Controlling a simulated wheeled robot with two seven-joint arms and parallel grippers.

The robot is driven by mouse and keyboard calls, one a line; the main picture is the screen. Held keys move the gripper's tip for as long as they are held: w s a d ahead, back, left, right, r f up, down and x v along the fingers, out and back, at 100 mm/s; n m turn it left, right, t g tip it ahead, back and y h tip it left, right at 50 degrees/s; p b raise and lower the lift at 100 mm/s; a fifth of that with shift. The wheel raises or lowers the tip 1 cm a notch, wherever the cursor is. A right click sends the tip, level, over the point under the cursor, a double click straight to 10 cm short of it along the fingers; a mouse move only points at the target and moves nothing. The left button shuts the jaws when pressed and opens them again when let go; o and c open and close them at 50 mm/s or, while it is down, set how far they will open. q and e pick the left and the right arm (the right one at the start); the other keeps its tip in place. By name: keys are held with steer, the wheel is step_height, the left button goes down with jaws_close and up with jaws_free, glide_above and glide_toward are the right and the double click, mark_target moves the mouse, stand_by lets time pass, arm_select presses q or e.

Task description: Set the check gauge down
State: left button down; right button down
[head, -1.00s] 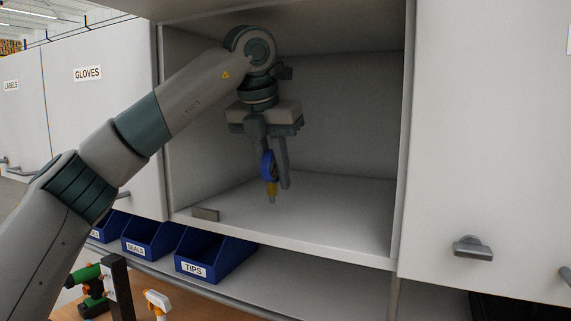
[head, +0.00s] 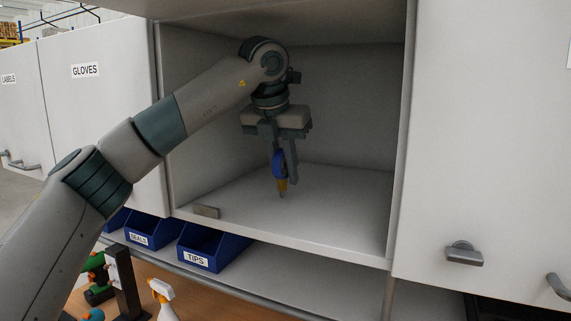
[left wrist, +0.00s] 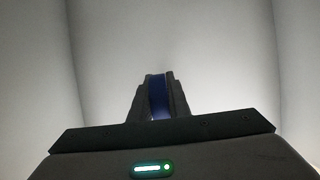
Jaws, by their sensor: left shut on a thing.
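The check gauge (head: 279,164) is a blue round body with a yellow-orange lower part and a thin tip pointing down. My left gripper (head: 285,168) is shut on it, inside the open cabinet compartment. The gauge hangs upright with its tip close to the compartment floor (head: 330,215); I cannot tell whether it touches. In the left wrist view the blue of the gauge (left wrist: 158,97) shows between the two dark fingers. My right gripper is not in view.
A small grey block (head: 207,211) lies at the compartment's front left edge. Side walls and a low ceiling enclose my arm. The compartment floor to the right is clear. Blue bins, one marked TIPS (head: 208,249), sit below. A spray bottle (head: 163,298) stands at lower left.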

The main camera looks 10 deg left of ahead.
arm_select(q)
steer(key=shift+s+a+f, duration=0.1)
steer(key=shift+a+f, duration=0.05)
steer(key=shift+f, duration=0.2)
steer(key=c, duration=1.7)
jaws_free()
steer(key=shift+o, duration=0.2)
steer(key=shift+r, duration=0.15)
